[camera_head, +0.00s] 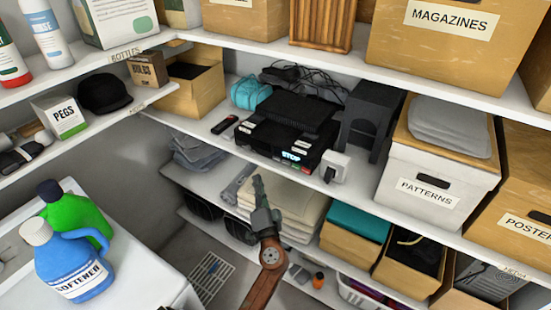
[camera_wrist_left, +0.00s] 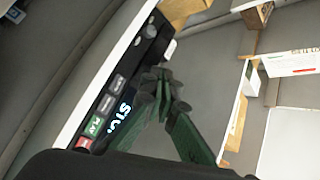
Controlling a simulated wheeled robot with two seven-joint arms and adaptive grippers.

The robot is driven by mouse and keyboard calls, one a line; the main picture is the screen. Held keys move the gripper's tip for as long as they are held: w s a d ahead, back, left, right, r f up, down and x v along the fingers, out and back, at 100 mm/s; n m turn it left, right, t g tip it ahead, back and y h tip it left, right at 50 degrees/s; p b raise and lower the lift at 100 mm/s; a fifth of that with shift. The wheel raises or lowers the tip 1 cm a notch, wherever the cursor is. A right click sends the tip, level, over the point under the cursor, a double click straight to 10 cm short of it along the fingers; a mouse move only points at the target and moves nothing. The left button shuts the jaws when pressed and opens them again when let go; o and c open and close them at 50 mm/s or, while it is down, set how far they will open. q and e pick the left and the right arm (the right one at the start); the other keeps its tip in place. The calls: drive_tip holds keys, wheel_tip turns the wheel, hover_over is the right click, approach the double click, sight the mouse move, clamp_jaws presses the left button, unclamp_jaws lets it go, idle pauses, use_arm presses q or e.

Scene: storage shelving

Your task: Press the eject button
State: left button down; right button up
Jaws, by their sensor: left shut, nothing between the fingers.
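A black player deck (camera_head: 275,145) sits on the middle shelf, with a lit "STOP" display (camera_head: 292,156) on its front. In the left wrist view its front panel (camera_wrist_left: 138,48) runs diagonally, with a red button (camera_wrist_left: 84,143) at the lower end, a green "PLAY" button (camera_wrist_left: 95,126) and grey buttons beside them. I cannot read which button is eject. My left gripper (camera_head: 257,184) is shut and empty, pointing up in front of and below the deck; its closed fingertips (camera_wrist_left: 160,74) show beside the panel, apparently apart from it. My right gripper is not in view.
A small white box (camera_head: 335,166) stands right of the deck, and a remote (camera_head: 224,125) lies to its left. The shelf edge (camera_head: 350,200) passes behind my gripper. Folded cloths (camera_head: 290,205) lie on the shelf below. A blue softener bottle (camera_head: 72,262) stands lower left.

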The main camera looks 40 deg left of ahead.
sight(272, 167)
use_arm(q)
drive_tip(key=w, duration=0.8)
drive_tip(key=shift+w+a+f, duration=0.1)
drive_tip(key=shift+a+f, duration=0.05)
drive_tip(key=shift+a, duration=0.25)
drive_tip(key=shift+w+b, duration=0.3)
drive_tip(key=shift+b, duration=0.05)
idle(0.9)
drive_tip(key=shift+w+a+b, duration=0.1)
drive_tip(key=shift+w+b, duration=0.25)
drive_tip(key=shift+w, duration=0.05)
